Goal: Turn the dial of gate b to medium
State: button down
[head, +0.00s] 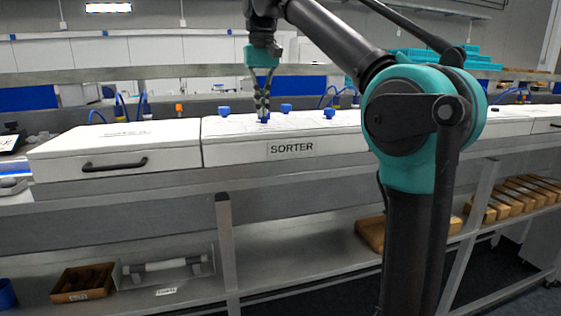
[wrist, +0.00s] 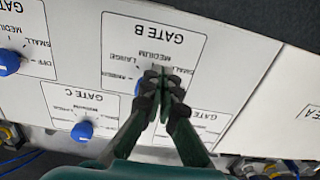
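The gate B panel (wrist: 196,58) is a white plate with upside-down lettering in the wrist view. MEDIUM stands above the dial, LARGE to its left and SMALL to its right. The blue gate B dial (wrist: 138,87) is mostly hidden behind my gripper (wrist: 163,78); only its left side shows, so its pointer cannot be read. My fingertips are close together over the dial, with no dial visible between them. In the head view my gripper (head: 263,106) points down above a blue dial (head: 264,119) on the white sorter (head: 235,152); contact cannot be told.
Other blue dials stand close by: the gate C dial (wrist: 82,131) and another dial (wrist: 9,62) at the left of the wrist view. A white lidded box (head: 115,147) with a black handle adjoins the sorter. Below is a shelf with a crate of dates (head: 83,282).

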jog(key=shift+w+d, duration=0.2)
jog(key=shift+d, duration=0.35)
jog(key=shift+w+d, duration=0.2)
jog(key=shift+d, duration=0.35)
dwell(0.3)
jog(key=shift+s+d, duration=0.25)
notch_tip(320, 180, up, 6)
dwell(0.5)
jog(key=shift+s+a+f, duration=0.1)
jog(key=shift+a+f, duration=0.4)
jog(key=shift+f, duration=0.5)
jog(key=shift+s+a+f, duration=0.1)
jog(key=shift+a+f, duration=0.4)
jog(key=shift+f, duration=0.55)
jog(key=shift+s+a+f, duration=0.1)
jog(key=shift+a+f, duration=0.4)
jog(key=shift+f, duration=0.5)
